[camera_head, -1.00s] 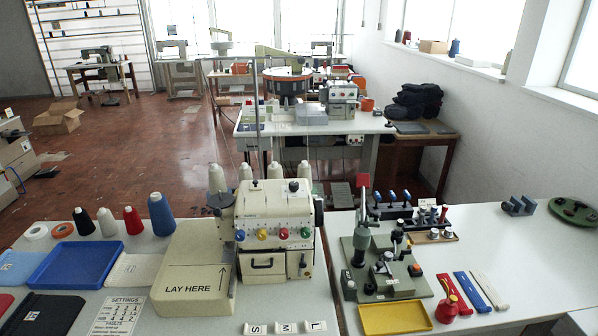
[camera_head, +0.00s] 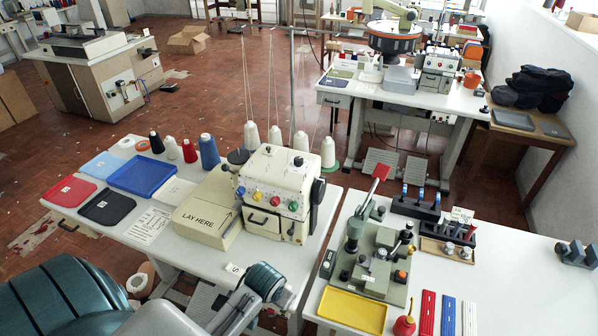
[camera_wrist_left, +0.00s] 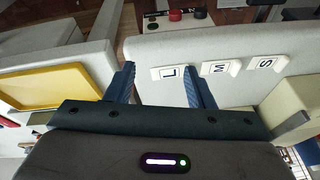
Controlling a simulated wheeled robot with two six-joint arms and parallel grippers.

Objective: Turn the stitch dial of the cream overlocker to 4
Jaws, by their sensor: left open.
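The cream overlocker (camera_head: 276,185) stands on the left table in the head view. Its front carries blue, green, yellow and red knobs (camera_head: 275,202). A black knob (camera_head: 298,161) sits on top and a dark handwheel (camera_head: 318,190) is on its right side. I cannot tell which part is the stitch dial, and no setting is readable. My left gripper (camera_head: 272,285) is in front of the overlocker, near the table's front edge, apart from the machine. In the left wrist view its blue fingers (camera_wrist_left: 160,70) are spread with nothing held between them. My right gripper is not in view.
Tiles marked S, M and L (camera_wrist_left: 220,69) lie at the table edge near my left gripper. A yellow tray (camera_head: 352,309) and a grey-green press fixture (camera_head: 372,250) stand on the right-hand table. A blue tray (camera_head: 143,175) and thread cones (camera_head: 208,150) are at the left.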

